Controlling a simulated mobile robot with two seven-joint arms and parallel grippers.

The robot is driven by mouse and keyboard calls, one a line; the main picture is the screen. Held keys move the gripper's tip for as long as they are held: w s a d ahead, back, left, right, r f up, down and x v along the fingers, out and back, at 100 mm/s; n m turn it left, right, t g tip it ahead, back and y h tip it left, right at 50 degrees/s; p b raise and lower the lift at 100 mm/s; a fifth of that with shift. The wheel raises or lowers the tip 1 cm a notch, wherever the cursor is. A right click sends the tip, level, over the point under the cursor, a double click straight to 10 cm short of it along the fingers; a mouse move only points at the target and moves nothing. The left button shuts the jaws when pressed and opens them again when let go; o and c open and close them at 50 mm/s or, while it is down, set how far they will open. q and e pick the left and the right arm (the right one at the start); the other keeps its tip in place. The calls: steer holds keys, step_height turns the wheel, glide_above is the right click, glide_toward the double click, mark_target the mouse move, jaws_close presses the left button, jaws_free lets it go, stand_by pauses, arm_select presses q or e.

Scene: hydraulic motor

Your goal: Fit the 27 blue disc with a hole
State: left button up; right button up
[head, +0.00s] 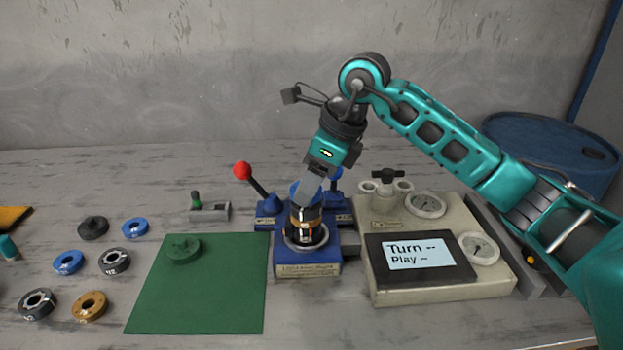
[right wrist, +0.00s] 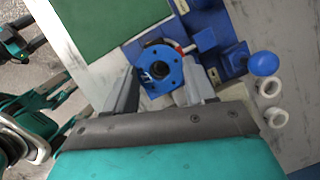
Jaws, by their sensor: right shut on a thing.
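My right gripper (head: 308,194) points down over the motor stack and is shut on a blue disc with a hole (right wrist: 174,74). In the right wrist view the disc shows face-on just beyond the fingers (right wrist: 157,92), with small dark holes around its dark centre opening. In the head view the fingers partly hide the disc. The motor stack (head: 304,227), dark with a copper-coloured band, stands upright in the blue base (head: 308,270) directly below. I cannot tell whether the disc touches the stack. My left gripper is not seen.
A lever with a red ball (head: 242,171) stands left of the base. A green mat (head: 205,300) holds a green part (head: 183,249). Several loose rings, including a blue one (head: 68,262), lie left.

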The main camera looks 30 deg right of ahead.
steer(key=shift+f, duration=0.25)
stand_by(0.9)
steer(key=shift+r, duration=0.25)
steer(key=shift+f+b, duration=0.35)
steer(key=shift+f, duration=0.1)
stand_by(0.5)
steer(key=o, duration=1.3)
steer(key=shift+o, duration=0.3)
steer(key=shift+o, duration=1.1)
